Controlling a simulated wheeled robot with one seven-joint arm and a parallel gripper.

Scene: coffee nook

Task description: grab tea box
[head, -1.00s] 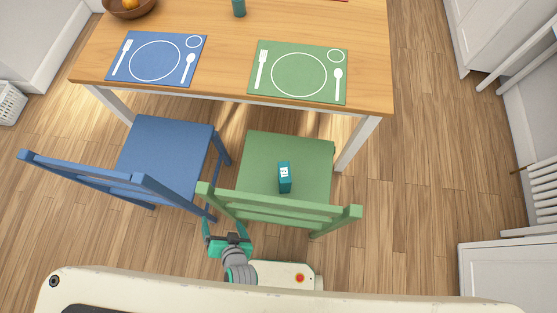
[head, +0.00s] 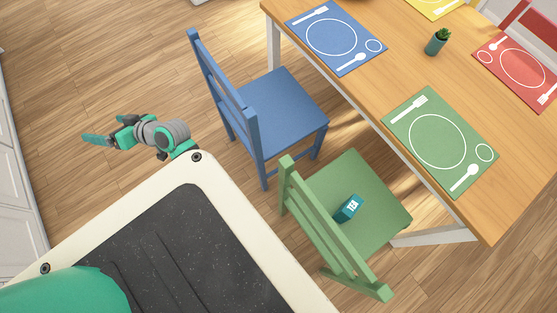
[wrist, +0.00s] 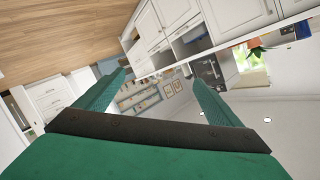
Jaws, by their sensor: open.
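The tea box (head: 348,208) is a small teal box with a white label. In the head view it sits on the seat of the green chair (head: 372,205), close to the backrest slats. My gripper (head: 97,139) is at the left of the head view, over bare floor and well apart from the box, with the blue chair between them at the back. In the wrist view my gripper (wrist: 160,85) has its two teal fingers spread with nothing between them. The tea box is not in the wrist view.
The wooden table (head: 400,75) stands behind the chairs with placemats and a small potted plant (head: 437,41). The blue chair (head: 280,105) stands left of the green one. Open floor (head: 130,60) lies at the left. White cabinets (wrist: 172,32) show in the wrist view.

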